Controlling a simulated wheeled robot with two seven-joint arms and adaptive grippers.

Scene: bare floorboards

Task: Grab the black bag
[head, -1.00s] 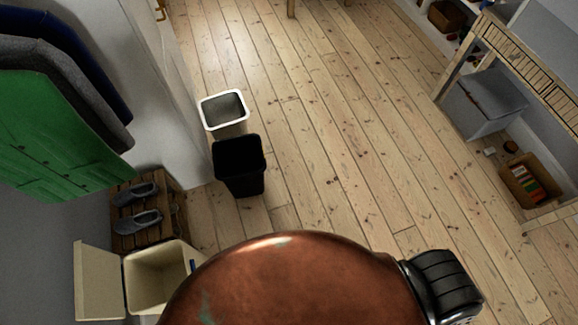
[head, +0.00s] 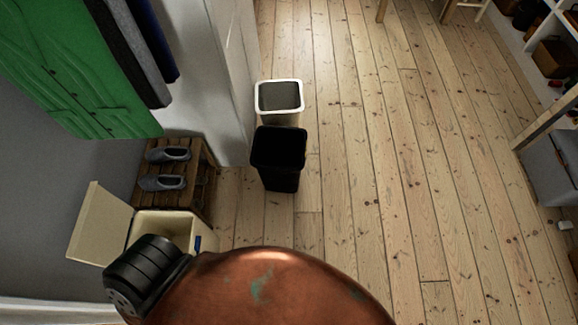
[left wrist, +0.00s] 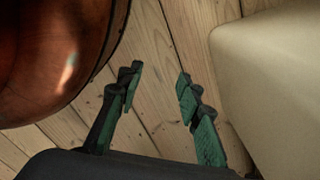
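No separate black bag is clear to me. A black open-topped bin (head: 279,172) stands upright on the floor in the head view; its inside is too dark to tell whether a bag lines it. A white-rimmed bin (head: 280,115) with a dark grey inside stands just behind it. My left gripper (left wrist: 159,75) shows only in the left wrist view, its green-padded fingers apart with nothing between them and floorboards beyond. My right gripper is in neither view.
A cream box (head: 150,224) with its lid open stands at lower left, beside a wooden shoe rack (head: 204,186) holding grey shoes (head: 167,154). Coats (head: 80,70) hang above. In the left wrist view a pale smooth surface (left wrist: 275,85) is close right. Floor right of the bins is clear.

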